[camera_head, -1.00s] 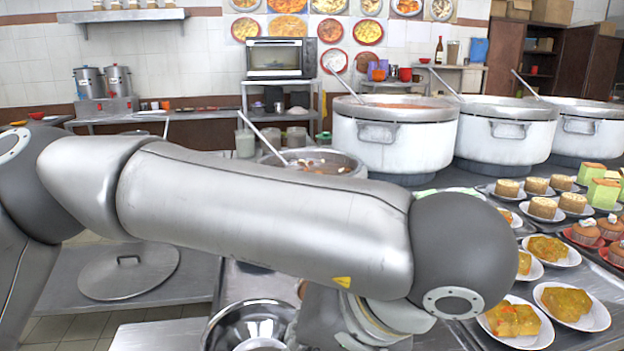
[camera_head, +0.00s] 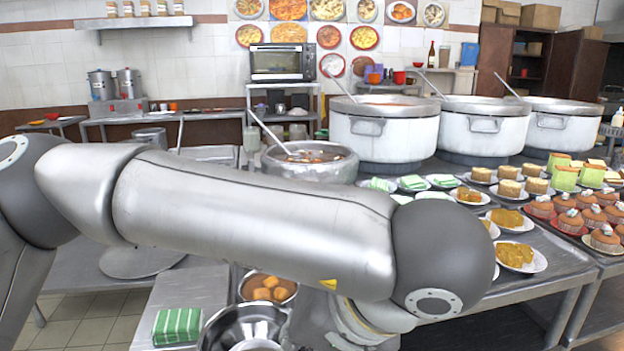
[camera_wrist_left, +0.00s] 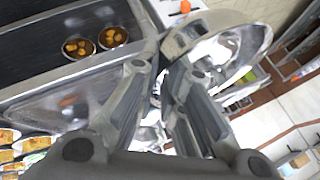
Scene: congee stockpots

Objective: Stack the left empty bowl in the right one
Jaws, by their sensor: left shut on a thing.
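A shiny steel bowl (camera_head: 243,325) shows at the bottom of the head view, left of my left wrist. The left wrist view shows the bowl (camera_wrist_left: 258,40) with its wall between the fingertips of my left gripper (camera_wrist_left: 160,75). The gripper is shut on it. In the head view my arm hides the fingers. I cannot make out a second empty bowl clearly. My right gripper is in neither view.
A bowl of orange pieces (camera_head: 268,287) and a green striped cloth (camera_head: 178,326) lie on the counter near the held bowl. A stew pot (camera_head: 311,170) and large white stockpots (camera_head: 376,137) stand behind. Plates of cakes (camera_head: 514,257) fill the right counter.

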